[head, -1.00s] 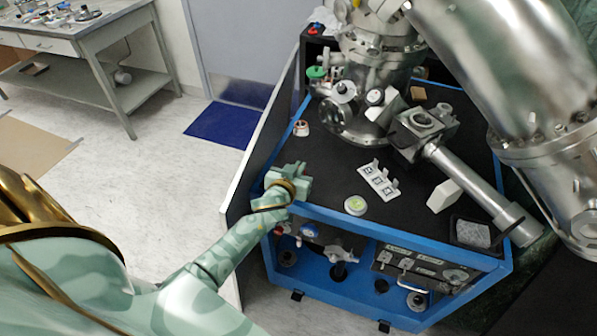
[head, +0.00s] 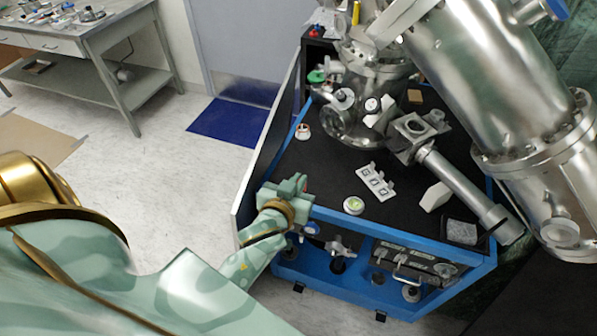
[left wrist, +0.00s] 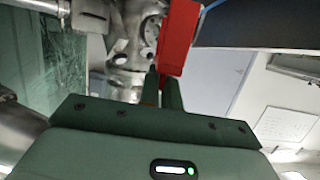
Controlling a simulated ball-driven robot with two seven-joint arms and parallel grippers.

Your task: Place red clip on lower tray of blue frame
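The blue frame (head: 478,270) is a cabinet with blue edges and a black top. Its lower tray (head: 345,284) shows through the open front, under valves and a panel. My left gripper (head: 299,186) is at the top's front left corner. It mostly hides the red clip (head: 306,186), of which a small red bit shows at the fingertips. In the left wrist view, the red clip (left wrist: 179,38) stands out beyond the close-set fingers of my left gripper (left wrist: 163,80), which appear shut on it. My right gripper is out of view.
On the black top are a white bracket (head: 377,182), a round green-white piece (head: 354,205), a white block (head: 435,196) and a dark tray (head: 462,231). Steel vacuum chambers (head: 470,85) fill the back and right. A thin panel (head: 262,158) edges the left side.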

